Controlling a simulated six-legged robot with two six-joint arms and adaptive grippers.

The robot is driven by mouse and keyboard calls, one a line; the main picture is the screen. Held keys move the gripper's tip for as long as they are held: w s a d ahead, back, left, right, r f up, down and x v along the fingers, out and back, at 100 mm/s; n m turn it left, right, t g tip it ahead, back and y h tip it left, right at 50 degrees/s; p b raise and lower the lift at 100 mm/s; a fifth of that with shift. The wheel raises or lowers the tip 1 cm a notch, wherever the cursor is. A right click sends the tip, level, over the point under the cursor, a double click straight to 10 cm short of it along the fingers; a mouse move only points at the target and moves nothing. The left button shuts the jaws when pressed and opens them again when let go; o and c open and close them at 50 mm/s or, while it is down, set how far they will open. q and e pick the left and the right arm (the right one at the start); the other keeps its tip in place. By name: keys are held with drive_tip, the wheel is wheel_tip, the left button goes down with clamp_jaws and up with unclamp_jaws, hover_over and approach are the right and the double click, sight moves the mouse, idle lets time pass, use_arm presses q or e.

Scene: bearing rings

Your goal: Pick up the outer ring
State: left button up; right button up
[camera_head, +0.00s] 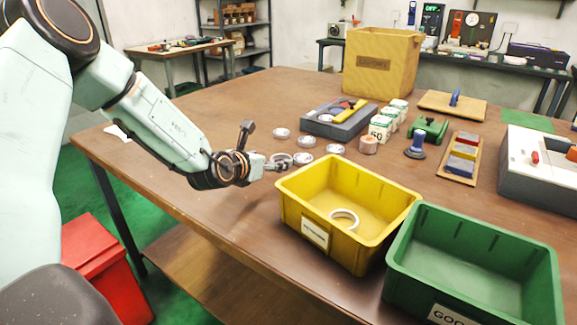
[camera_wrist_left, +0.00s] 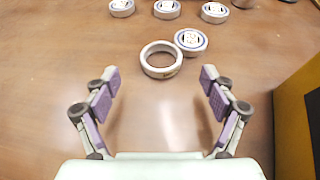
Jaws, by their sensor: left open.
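An outer ring (camera_wrist_left: 148,68), plain and hollow with a pale metal rim, lies flat on the brown table in the left wrist view. In the head view an outer ring (camera_head: 274,155) shows partly behind my left gripper (camera_head: 284,165). In the left wrist view my left gripper (camera_wrist_left: 160,88) is open and empty; its purple-padded fingers are spread, with the ring just beyond the fingertips, roughly centred. Another ring (camera_head: 343,216) lies inside the yellow bin (camera_head: 290,202). My right gripper is in neither view.
A bearing (camera_wrist_left: 191,41) with a blue band lies close to the ring, at its upper right. Several more bearings (camera_head: 304,142) lie beyond. The yellow bin stands right of the gripper, with a green bin (camera_head: 405,232) beside it. The table's left part is clear.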

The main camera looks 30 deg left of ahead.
sight(278, 160)
use_arm(q)
drive_tip(key=shift+w+f, duration=0.1)
drive_tip(key=shift+w, duration=0.1)
drive_tip(key=shift+w+a+f, duration=0.1)
drive_tip(key=shift+w+f, duration=0.05)
drive_tip(key=shift+w, duration=0.05)
drive_tip(key=b+x, duration=0.1)
drive_tip(key=x, duration=0.1)
drive_tip(key=b+x, duration=0.2)
drive_tip(key=shift+f, duration=0.25)
drive_tip(key=shift+w+f, duration=0.1)
drive_tip(key=shift+w, duration=0.25)
drive_tip(key=shift+s, duration=0.1)
drive_tip(key=shift+c, duration=0.3)
